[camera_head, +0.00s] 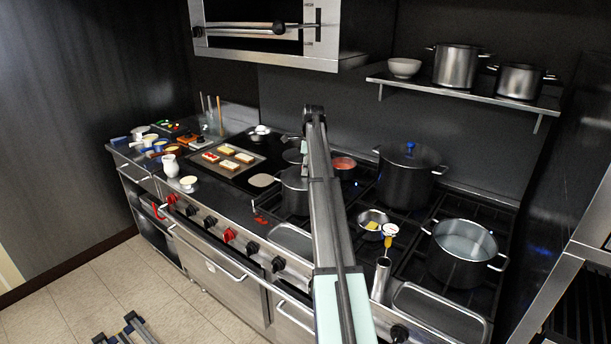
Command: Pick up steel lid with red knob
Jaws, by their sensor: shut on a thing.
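My arm rises from the bottom middle of the head view and hides what lies behind it. My gripper's fingertips are not visible. A small dark-grey round shape (292,156), partly behind my arm, shows just above a steel pot (294,192) on the range. It may be a lid, but no red knob shows on it. I cannot tell whether it rests on the pot or is held above it. A larger pot (403,182) to the right wears a lid with a blue knob (410,147).
A pan with red contents (343,167) and an open pot (461,250) stand on the range. A small bowl (372,224) sits between them. A tray of toasts (228,157) lies at left.

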